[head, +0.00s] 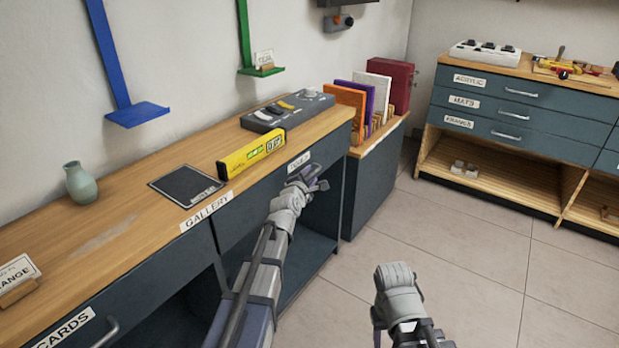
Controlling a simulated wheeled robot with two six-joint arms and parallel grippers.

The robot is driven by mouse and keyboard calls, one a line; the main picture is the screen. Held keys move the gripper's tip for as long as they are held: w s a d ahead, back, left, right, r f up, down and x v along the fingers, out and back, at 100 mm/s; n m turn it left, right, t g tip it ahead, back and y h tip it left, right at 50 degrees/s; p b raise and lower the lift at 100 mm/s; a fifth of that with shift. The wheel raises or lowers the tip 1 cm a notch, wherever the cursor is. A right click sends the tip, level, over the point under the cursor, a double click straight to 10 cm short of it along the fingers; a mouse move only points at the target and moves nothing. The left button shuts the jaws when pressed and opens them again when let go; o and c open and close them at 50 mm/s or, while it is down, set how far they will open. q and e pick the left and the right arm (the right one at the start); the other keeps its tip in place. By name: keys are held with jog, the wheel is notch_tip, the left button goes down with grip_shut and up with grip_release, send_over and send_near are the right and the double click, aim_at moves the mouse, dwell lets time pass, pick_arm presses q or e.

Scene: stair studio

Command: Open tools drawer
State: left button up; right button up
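The tools drawer (262,203) is a dark blue-grey front under the wooden counter, with a white label (299,161) near its right end. The front looks flush with the cabinet. My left gripper (314,180) is at the right part of this front, just below the label. It covers the place where a handle could be, so I cannot tell whether it touches or grips one. Its finger gap is too small to judge. My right arm's end (398,290) is low over the floor, apart from the cabinet, with its fingers not clearly shown.
The counter (120,225) holds a green vase (80,183), a dark tray (186,186), a yellow level (251,153) and a grey box (287,108). An open shelf lies below the drawer. Tiled floor (465,260) is clear to the right, before another drawer cabinet (500,115).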

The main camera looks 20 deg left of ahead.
pick_arm(q)
grip_shut()
dwell(1.2)
